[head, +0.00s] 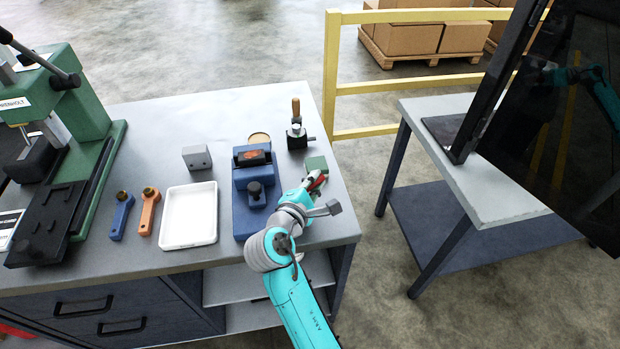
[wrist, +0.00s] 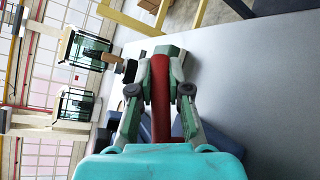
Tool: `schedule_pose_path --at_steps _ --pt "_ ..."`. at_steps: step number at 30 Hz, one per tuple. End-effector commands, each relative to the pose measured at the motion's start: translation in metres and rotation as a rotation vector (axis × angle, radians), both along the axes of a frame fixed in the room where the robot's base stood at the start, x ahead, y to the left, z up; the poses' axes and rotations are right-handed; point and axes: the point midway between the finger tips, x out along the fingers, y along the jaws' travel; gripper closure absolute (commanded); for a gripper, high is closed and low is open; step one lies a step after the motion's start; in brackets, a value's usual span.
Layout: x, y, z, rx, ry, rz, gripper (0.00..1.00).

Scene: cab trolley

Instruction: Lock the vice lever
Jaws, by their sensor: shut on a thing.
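The blue vice (head: 240,200) stands near the right end of the grey bench, with a dark piece with an orange-red mark (head: 254,157) at its far end and a black knob (head: 255,191) nearer. My gripper (head: 317,182) is right of the vice, low over the bench. It is shut on a red lever (head: 319,181), a red bar between the fingers in the wrist view (wrist: 161,95). Blue vice body shows behind the fingers there (wrist: 186,128). My gripper and arm hide where the lever joins the vice, so I cannot tell its exact angle.
A green block (head: 317,163) lies just beyond my gripper. A black fixture with a wooden handle (head: 297,135) stands behind it. A yellow rail (head: 331,75) stands behind.

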Motion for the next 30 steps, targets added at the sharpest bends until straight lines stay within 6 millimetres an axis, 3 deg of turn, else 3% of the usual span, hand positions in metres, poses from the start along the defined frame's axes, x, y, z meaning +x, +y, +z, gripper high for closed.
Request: schedule_pose_path --at_steps 15,30 --pt "-0.02 -0.013 0.001 0.0 0.0 -0.415 1.0" --pt "-0.028 -0.016 -0.001 -0.001 0.002 -0.55 1.0"
